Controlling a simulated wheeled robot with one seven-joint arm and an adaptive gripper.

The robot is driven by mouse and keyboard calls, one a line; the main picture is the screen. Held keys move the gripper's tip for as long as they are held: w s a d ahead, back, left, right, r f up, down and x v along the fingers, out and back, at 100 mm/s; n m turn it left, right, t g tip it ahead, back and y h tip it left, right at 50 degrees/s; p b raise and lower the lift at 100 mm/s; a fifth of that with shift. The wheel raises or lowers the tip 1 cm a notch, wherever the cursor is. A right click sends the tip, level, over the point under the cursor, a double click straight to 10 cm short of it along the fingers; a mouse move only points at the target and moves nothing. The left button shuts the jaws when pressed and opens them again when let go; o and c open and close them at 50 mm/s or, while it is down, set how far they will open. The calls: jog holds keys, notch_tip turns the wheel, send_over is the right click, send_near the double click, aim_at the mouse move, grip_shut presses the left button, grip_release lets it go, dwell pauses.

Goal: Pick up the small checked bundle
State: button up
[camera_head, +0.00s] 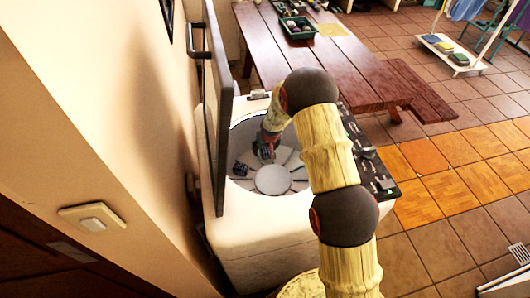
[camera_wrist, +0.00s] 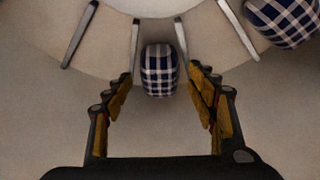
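The small checked bundle (camera_wrist: 158,68), dark blue and white, lies on the pale drum floor in the wrist view, between two ribs. A larger checked bundle (camera_wrist: 287,18) of the same pattern is cut off at the top right. My gripper (camera_wrist: 161,85) is open, with its fingers on either side of the small bundle in the picture; I cannot tell whether they touch it. In the head view my gripper (camera_head: 265,152) is down inside the washer drum (camera_head: 272,181). A checked bundle (camera_head: 240,169) shows left of it; I cannot tell which one.
The white washer (camera_head: 258,238) has its lid (camera_head: 216,105) raised on the left, beside the wall. A dark control panel (camera_head: 368,160) runs along its right edge. A wooden table (camera_head: 345,62) with a green tray (camera_head: 297,28) stands behind.

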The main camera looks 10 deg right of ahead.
jog(key=shift+c, duration=1.2)
jog(key=c, duration=1.1)
jog(key=shift+r, duration=0.1)
